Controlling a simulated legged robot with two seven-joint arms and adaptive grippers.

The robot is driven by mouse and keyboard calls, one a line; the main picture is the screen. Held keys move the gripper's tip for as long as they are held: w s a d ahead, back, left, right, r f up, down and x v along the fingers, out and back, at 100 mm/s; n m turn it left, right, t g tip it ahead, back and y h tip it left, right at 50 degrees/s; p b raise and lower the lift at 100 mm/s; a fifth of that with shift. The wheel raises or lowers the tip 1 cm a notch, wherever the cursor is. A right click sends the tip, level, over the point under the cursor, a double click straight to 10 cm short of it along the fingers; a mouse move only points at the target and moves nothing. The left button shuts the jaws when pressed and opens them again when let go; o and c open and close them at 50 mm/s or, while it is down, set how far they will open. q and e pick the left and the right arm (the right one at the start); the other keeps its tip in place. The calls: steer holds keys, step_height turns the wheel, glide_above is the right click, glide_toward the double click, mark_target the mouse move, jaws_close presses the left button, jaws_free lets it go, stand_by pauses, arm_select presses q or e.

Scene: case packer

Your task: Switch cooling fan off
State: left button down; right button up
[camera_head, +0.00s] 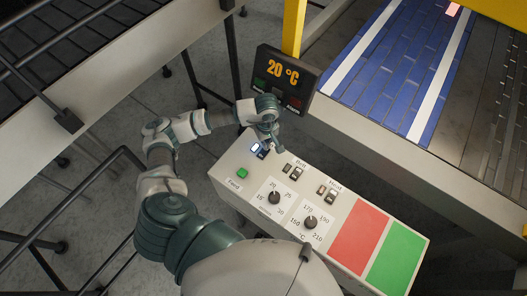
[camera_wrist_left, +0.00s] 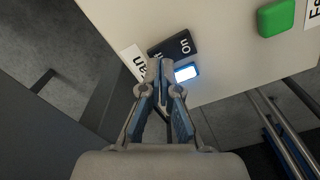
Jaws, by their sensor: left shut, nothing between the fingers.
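The black fan switch (camera_wrist_left: 180,46), marked "On", shows in the left wrist view beside a white label (camera_wrist_left: 132,62) that my gripper partly hides. A small lamp (camera_wrist_left: 187,73) next to the switch glows bluish white. In the head view the lit lamp (camera_head: 255,147) is at the far left end of the control panel. My left gripper (camera_head: 275,145) points down at this end, over the switch. In the left wrist view its fingertips (camera_wrist_left: 160,66) are shut and empty, at the switch's lower edge. I cannot tell whether they touch it. My right gripper is not in view.
The panel also holds a green button (camera_head: 242,173), two more switches (camera_head: 295,172), two dials (camera_head: 274,197), and red (camera_head: 359,237) and green (camera_head: 397,258) areas. A display (camera_head: 284,79) reading 20 °C stands behind the gripper. A blue conveyor (camera_head: 400,60) lies at upper right.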

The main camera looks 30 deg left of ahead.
arm_select(q)
steer(key=shift+f+b, duration=0.85)
steer(key=shift+f, duration=0.1)
stand_by(0.3)
steer(key=shift+r+p, duration=1.65)
steer(key=shift+r, duration=1.9)
